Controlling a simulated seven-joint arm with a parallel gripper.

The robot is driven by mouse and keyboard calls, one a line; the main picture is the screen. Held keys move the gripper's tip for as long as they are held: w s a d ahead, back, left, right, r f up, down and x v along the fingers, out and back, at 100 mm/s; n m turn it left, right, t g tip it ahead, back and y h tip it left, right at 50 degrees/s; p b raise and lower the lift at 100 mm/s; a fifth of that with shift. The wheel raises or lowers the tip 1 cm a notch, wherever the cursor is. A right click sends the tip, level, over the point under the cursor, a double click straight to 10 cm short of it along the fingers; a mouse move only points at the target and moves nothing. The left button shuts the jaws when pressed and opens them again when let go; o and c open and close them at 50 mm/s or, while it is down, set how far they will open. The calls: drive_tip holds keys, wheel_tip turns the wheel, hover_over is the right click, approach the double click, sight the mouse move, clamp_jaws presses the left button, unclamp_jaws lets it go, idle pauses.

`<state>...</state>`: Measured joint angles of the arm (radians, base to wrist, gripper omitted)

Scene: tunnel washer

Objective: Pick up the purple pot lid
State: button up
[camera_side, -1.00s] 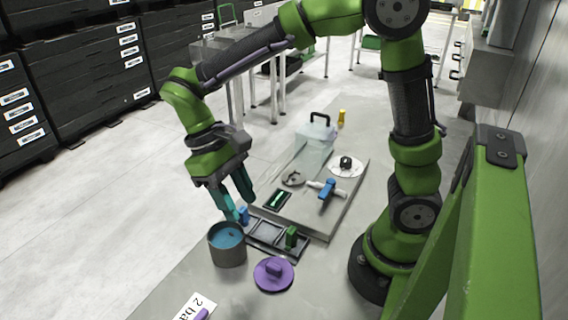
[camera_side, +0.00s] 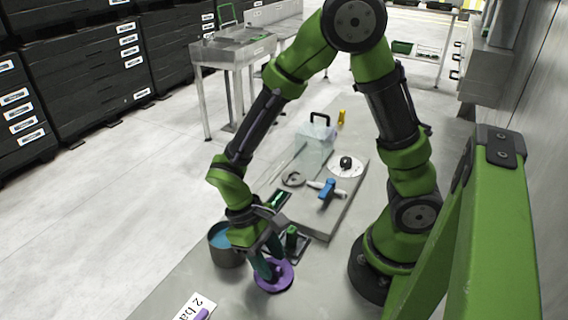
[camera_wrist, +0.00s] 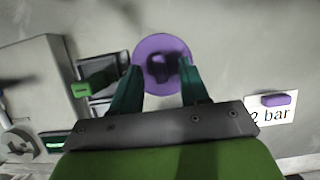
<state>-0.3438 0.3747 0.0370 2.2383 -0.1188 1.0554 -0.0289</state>
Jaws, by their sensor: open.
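The purple pot lid (camera_side: 284,279) lies flat on the grey table, to the right of the pot in the side view. In the wrist view the lid (camera_wrist: 150,47) is a round purple disc with a darker upright handle at its middle. My gripper (camera_side: 268,275) is low over the lid, fingers pointing down, partly hiding it. In the wrist view my gripper (camera_wrist: 161,84) is open, its two teal fingers apart with the handle in line with the gap between them. I cannot tell whether the fingertips touch the lid. The grey pot (camera_side: 224,256) with blue contents stands beside the gripper.
A dark tray with a green block (camera_side: 291,238) lies just behind the gripper. A raised plate (camera_side: 318,222) carries a blue-handled valve (camera_side: 327,188) and other parts. A "2 bar" card (camera_side: 188,308) with a purple piece lies at the front. Table between lid and card is clear.

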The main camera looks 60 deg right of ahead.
drive_tip(key=shift+s+f, duration=0.25)
drive_tip(key=shift+f, duration=0.25)
clamp_jaws()
